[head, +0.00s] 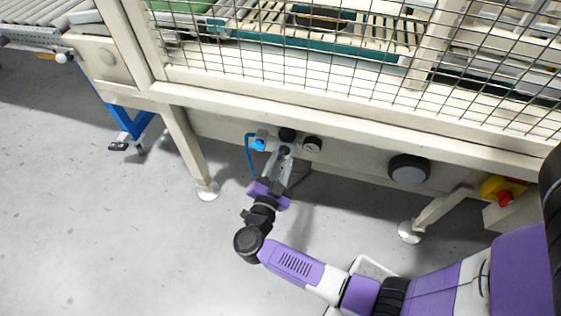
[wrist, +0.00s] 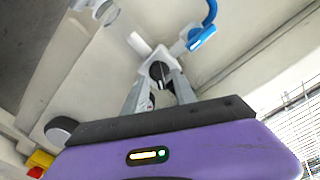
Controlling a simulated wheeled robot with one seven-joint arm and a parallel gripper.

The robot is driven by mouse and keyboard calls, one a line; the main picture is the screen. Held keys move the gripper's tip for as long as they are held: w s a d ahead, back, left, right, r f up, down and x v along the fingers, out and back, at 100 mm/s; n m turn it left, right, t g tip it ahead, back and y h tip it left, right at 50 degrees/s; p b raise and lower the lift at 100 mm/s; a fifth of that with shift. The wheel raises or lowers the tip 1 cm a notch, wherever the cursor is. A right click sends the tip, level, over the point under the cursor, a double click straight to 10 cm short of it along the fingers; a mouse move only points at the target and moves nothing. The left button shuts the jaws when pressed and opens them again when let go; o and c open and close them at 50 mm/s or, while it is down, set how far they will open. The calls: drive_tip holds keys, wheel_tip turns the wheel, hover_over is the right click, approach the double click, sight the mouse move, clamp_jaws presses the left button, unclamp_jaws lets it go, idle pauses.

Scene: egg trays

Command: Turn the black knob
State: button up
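The black knob (wrist: 160,72) is small and round with a pale line across its face. It sits on a grey and white air-valve unit (head: 270,143) under the machine's front beam. In the wrist view it lies between the tips of my gripper's two grey fingers (wrist: 161,78). The fingers stand apart, one on each side of the knob; I cannot tell whether they touch it. In the head view my gripper (head: 282,165) reaches up to the unit from below and partly hides the knob.
A blue hose (head: 249,155) loops from the unit's left side. A round gauge (head: 312,144) sits at its right. A large dark round part (head: 408,169) and a red and yellow emergency button (head: 504,196) are farther right. Wire mesh (head: 300,50) stands above. The floor below is clear.

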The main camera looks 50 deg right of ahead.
drive_tip(key=shift+w+d, duration=0.1)
drive_tip(key=shift+d, duration=0.25)
clamp_jaws()
drive_tip(key=shift+m, duration=0.3)
